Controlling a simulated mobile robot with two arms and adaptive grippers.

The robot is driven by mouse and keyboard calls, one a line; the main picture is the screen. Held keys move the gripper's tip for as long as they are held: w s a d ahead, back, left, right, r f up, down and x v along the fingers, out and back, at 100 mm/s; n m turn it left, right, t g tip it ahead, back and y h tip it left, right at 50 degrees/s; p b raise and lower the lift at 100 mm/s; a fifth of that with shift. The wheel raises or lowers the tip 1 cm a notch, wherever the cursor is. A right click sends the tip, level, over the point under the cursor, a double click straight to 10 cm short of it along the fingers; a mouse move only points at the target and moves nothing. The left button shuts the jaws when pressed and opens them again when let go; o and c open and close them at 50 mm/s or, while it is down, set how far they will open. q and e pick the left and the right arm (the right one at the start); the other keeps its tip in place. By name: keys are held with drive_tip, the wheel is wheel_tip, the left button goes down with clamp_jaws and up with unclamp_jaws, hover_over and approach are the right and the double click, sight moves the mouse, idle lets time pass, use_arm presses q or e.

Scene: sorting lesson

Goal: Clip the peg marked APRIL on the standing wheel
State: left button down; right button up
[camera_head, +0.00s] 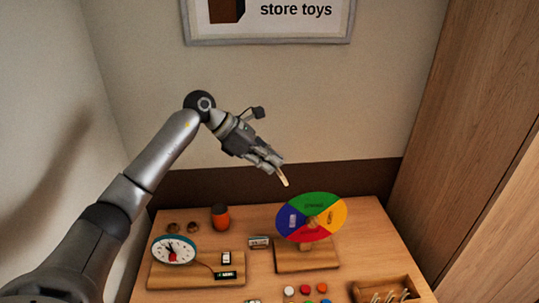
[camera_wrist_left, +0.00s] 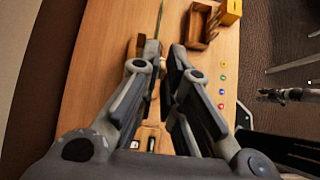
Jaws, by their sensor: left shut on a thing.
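The standing wheel (camera_head: 296,236) has green, yellow, red and blue sectors and stands tilted on a wooden base (camera_head: 292,264). My left gripper (camera_head: 278,170) is in the air above and left of the wheel, shut on a pale wooden peg (camera_head: 285,181). The peg points down toward the wheel's upper edge and looks apart from it. Any marking on the peg is too small to read. In the left wrist view, the fingers (camera_wrist_left: 163,60) loom large and the wheel shows as a thin edge (camera_wrist_left: 159,18). A small dark shape that seems to be my right gripper (camera_wrist_left: 280,95) is far right there.
A wooden tray (camera_head: 365,288) of pegs is at the front right. A clock (camera_head: 174,250) stands on a board at the left, with an orange and black jar (camera_head: 220,217) behind it. Several coloured discs (camera_head: 305,290) lie in front of the wheel. A wall is behind the table.

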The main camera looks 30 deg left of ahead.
sight(279, 174)
use_arm(q)
drive_tip(key=shift+w+d+f, duration=0.2)
drive_tip(key=shift+d+f, duration=0.05)
drive_tip(key=shift+f, duration=0.1)
drive_tip(key=shift+w+d+f+b, duration=0.15)
drive_tip(key=shift+d+f+b, duration=0.05)
drive_tip(key=shift+f+b, duration=0.35)
drive_tip(key=shift+w+d+f+b, duration=0.15)
drive_tip(key=shift+d+f+b, duration=0.15)
drive_tip(key=shift+f, duration=0.25)
drive_tip(key=shift+w+d+f+b, duration=0.15)
drive_tip(key=shift+f+b, duration=0.15)
drive_tip(key=shift+f, duration=0.25)
drive_tip(key=shift+w+d+f, duration=0.15)
drive_tip(key=shift+f, duration=0.1)
use_arm(e)
drive_tip(key=f, duration=0.2)
drive_tip(key=shift+s+a+f, duration=0.15)
drive_tip(key=shift+a+f, duration=0.15)
drive_tip(key=shift+f, duration=0.05)
use_arm(q)
drive_tip(key=shift+r+b, duration=0.1)
drive_tip(key=shift+b, duration=0.5)
use_arm(e)
drive_tip(key=shift+a+f, duration=0.2)
drive_tip(key=shift+f, duration=0.25)
